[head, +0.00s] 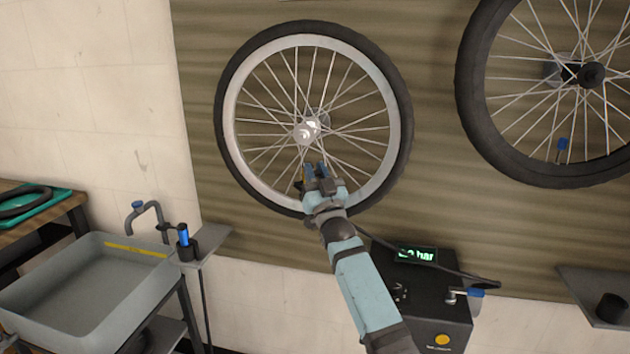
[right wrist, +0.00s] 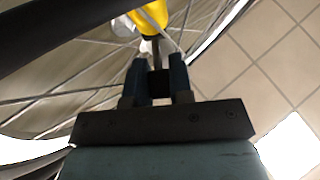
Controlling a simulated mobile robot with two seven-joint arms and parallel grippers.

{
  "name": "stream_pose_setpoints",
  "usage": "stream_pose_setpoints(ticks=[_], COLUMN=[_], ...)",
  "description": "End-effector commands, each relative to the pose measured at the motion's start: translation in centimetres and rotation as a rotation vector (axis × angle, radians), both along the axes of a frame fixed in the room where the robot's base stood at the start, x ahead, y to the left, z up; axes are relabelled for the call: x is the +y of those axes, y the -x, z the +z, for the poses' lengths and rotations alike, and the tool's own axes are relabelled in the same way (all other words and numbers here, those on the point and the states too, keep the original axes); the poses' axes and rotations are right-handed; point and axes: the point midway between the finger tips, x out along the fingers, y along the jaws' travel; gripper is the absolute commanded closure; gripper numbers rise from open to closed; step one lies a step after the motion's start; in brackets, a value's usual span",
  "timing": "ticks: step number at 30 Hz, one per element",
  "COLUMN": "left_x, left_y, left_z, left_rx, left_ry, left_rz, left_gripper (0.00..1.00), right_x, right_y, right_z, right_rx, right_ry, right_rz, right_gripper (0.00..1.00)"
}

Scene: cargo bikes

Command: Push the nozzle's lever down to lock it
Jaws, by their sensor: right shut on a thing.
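My right gripper (head: 318,170) is at the lower part of the left wheel (head: 225,105), just inside its rim. In the right wrist view its two dark blue fingers (right wrist: 160,75) are closed on a small dark piece (right wrist: 160,86) of the nozzle. A dark stem runs up from there to a yellow part (right wrist: 152,15) beyond the fingertips. I cannot tell which part is the lever or how it is set. In the head view the nozzle is mostly hidden by the gripper. My left gripper is not in view.
A black pump unit (head: 425,310) with a green display (head: 416,254) and a dark hose (head: 460,273) stands below the wheel. A second wheel (head: 470,115) hangs at the right. A grey basin (head: 85,290) stands at the lower left, beside a small shelf (head: 215,240).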

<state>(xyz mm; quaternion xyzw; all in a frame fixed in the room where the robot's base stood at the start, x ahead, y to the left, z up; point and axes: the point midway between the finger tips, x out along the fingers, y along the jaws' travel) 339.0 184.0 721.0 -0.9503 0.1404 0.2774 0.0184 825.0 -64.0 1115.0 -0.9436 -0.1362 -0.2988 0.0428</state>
Motion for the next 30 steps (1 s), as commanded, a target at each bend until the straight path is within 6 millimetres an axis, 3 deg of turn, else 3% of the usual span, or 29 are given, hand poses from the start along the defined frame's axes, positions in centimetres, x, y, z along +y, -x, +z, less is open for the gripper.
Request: stream_pose_setpoints(ticks=[12,13,16,25,30], left_x=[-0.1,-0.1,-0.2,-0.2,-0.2], left_y=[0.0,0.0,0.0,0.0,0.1], left_z=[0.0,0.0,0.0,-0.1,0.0], left_rx=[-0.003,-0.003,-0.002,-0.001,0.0], left_ry=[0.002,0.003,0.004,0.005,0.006], left_rz=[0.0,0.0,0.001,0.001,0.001], left_gripper=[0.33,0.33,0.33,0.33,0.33], right_x=[0.0,0.0,0.0,0.0,-0.4], right_y=[0.0,0.0,0.0,0.1,1.5], right_z=[0.0,0.0,0.0,-0.1,-1.2], right_rx=[-0.006,-0.006,-0.006,-0.006,-0.006], right_ry=[-0.003,-0.003,-0.003,-0.003,-0.002], right_rz=[0.001,0.001,0.001,0.001,0.001], right_gripper=[1.0,0.75,0.53,0.53,0.53])
